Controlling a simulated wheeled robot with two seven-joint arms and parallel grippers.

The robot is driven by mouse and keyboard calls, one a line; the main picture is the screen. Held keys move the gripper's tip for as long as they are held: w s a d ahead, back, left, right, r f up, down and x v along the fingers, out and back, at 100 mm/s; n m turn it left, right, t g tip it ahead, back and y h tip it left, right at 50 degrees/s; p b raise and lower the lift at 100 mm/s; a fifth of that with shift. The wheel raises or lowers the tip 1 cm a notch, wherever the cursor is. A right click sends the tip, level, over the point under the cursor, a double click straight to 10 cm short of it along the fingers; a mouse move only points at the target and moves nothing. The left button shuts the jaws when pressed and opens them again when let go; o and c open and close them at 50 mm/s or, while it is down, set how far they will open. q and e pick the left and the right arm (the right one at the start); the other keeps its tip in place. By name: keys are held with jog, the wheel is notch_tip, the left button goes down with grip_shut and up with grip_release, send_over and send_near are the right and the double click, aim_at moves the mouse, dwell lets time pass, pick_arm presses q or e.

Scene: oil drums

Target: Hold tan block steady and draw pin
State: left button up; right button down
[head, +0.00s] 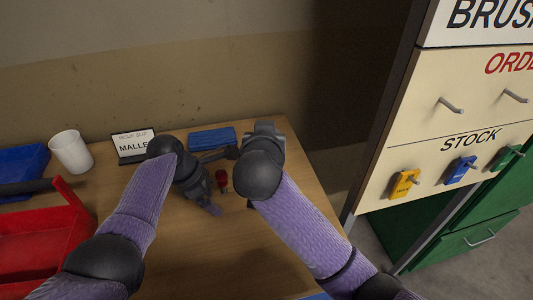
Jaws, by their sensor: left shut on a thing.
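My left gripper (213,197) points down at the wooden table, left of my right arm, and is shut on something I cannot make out. A small red piece (222,181) shows just right of the left gripper; I cannot tell whether it is part of the pin. The tan block does not stand out from the tan tabletop and may be hidden by my grippers. My right gripper is mostly hidden behind its own dark wrist, and its fingers cannot be made out.
On the wooden table (200,260) are a white cup (71,151), a "MALLE…" card (133,145), a blue piece (211,138), a blue tray (22,167) and a red bin (30,245). A stock board (450,160) with hanging coloured tags stands right.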

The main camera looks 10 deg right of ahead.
pick_arm(q)
jog(key=o, duration=1.2)
jog(key=v, duration=1.2)
